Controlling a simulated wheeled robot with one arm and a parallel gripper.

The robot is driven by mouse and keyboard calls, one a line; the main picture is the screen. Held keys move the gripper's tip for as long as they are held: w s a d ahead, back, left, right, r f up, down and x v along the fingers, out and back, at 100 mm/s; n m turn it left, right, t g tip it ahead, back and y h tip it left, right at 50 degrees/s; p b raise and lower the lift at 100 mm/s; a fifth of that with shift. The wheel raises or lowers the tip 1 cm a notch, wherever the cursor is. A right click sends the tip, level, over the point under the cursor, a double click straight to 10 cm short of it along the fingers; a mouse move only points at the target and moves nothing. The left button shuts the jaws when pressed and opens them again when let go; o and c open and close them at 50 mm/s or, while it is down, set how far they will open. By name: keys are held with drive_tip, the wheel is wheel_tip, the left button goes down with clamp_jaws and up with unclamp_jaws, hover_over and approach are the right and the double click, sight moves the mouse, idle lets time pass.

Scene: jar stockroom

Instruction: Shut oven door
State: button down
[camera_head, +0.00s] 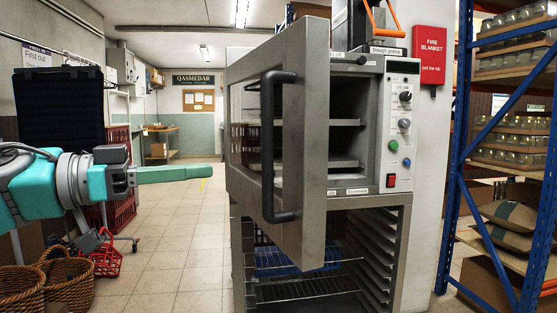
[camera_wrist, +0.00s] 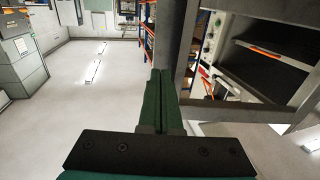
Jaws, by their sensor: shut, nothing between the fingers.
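The oven (camera_head: 399,150) stands right of centre in the head view, with its grey-framed glass door (camera_head: 307,150) swung open towards me. A dark vertical bar handle (camera_head: 269,150) is on the door's left side. My gripper (camera_head: 218,173) reaches in from the left, its green fingers shut together and empty. The fingertips are left of the door and handle, apparently apart from them. The oven's inner shelves (camera_wrist: 270,52) show at right there.
A rack (camera_head: 405,240) with slots and wire shelves is below the oven. A blue shelving unit (camera_head: 455,150) with jars and sacks stands at right. Wicker baskets (camera_head: 68,285) and a red basket (camera_head: 106,262) are at lower left. The tiled floor (camera_head: 165,245) between is clear.

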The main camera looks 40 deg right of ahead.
sight(300, 164)
drive_tip(key=b+x, duration=0.3)
drive_tip(key=x, duration=1.1)
drive_tip(key=shift+f+b, duration=0.1)
drive_tip(key=shift+b, duration=0.2)
